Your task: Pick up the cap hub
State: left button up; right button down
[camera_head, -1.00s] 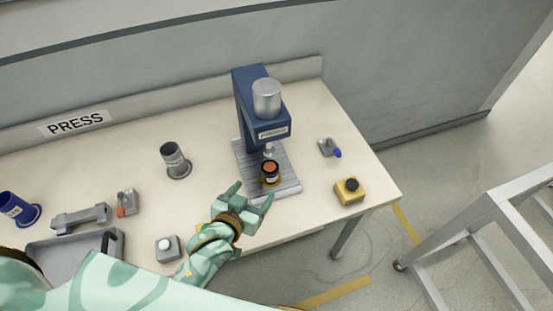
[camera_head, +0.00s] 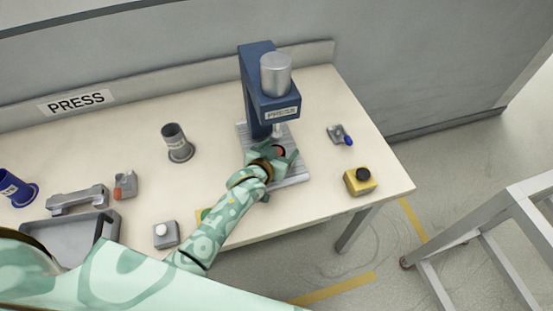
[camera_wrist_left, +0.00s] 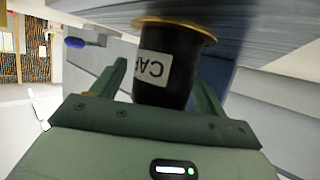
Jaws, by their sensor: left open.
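The cap hub (camera_wrist_left: 168,62) is a black cylinder with a white label reading "CAP" and a brass-coloured flange, seen in the left wrist view. In the head view only its reddish top (camera_head: 280,151) shows, on the press base under the ram. My left gripper (camera_head: 279,158) is at the hub, and its hand hides most of it. In the left wrist view the two green fingers of my left gripper (camera_wrist_left: 163,85) stand open on either side of the hub. Whether a finger touches it I cannot tell. My right gripper is not in view.
The blue press (camera_head: 256,90) rises just behind the hub, with its head overhanging. A yellow button box (camera_head: 359,181) and a small blue-tipped valve (camera_head: 340,135) stand to the right. A grey cup (camera_head: 176,142), grey tray (camera_head: 62,236) and small parts lie left.

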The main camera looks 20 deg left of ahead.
pick_arm(q)
jog(key=shift+r, duration=0.1)
jog(key=shift+c, duration=0.8)
jog(key=c, duration=1.1)
jog(key=shift+r, duration=0.1)
